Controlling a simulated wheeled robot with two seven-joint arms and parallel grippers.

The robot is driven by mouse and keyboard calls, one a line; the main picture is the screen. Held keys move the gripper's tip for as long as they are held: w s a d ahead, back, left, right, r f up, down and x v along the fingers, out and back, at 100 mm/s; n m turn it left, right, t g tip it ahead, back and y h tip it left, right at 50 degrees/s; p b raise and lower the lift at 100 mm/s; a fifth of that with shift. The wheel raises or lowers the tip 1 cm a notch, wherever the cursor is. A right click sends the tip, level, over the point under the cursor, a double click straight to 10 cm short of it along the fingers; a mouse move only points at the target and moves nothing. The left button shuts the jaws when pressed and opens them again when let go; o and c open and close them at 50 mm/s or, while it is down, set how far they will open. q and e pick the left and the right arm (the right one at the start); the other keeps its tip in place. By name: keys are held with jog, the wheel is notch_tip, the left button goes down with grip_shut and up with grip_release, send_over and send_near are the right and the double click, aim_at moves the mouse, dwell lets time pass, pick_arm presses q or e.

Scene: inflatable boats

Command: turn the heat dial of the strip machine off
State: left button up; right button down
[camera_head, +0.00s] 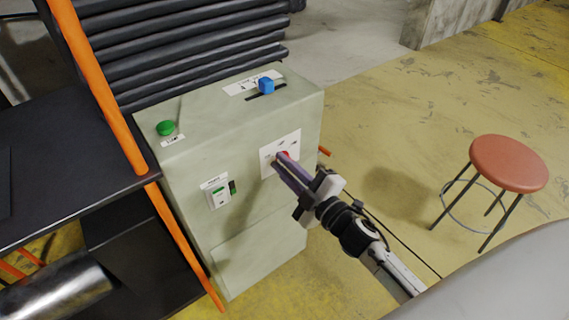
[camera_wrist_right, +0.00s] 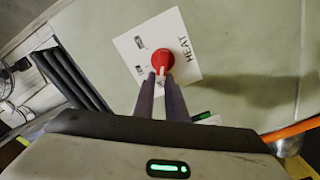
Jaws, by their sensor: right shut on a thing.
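The strip machine (camera_head: 240,130) is a pale green cabinet left of centre in the head view. Its red heat dial (camera_wrist_right: 163,60) sits on a white plate (camera_wrist_right: 187,45) marked HEAT, on the cabinet's front. In the head view the dial is mostly hidden behind my fingers. My right gripper (camera_head: 280,162) reaches in from the lower right and is shut on the dial. In the right wrist view its two dark fingers (camera_wrist_right: 161,80) meet the dial's pointer, with a pale part showing between them. My left gripper is not in view.
A blue knob (camera_head: 266,86) and a green button (camera_head: 166,128) are on the machine's top. A switch box (camera_head: 216,191) is on its front. A dark table (camera_head: 60,180) with orange posts stands left. A red stool (camera_head: 508,163) stands right on open yellow floor.

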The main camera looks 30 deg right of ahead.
jog(key=shift+d+f+n, duration=0.3)
jog(key=shift+d+f, duration=0.2)
jog(key=shift+f, duration=0.1)
jog(key=c, duration=1.8)
grip_release()
jog(key=shift+d, duration=0.1)
jog(key=s+d, duration=0.1)
jog(key=s, duration=0.9)
jog(key=shift+s+d+r, duration=0.15)
jog(key=shift+d, duration=0.15)
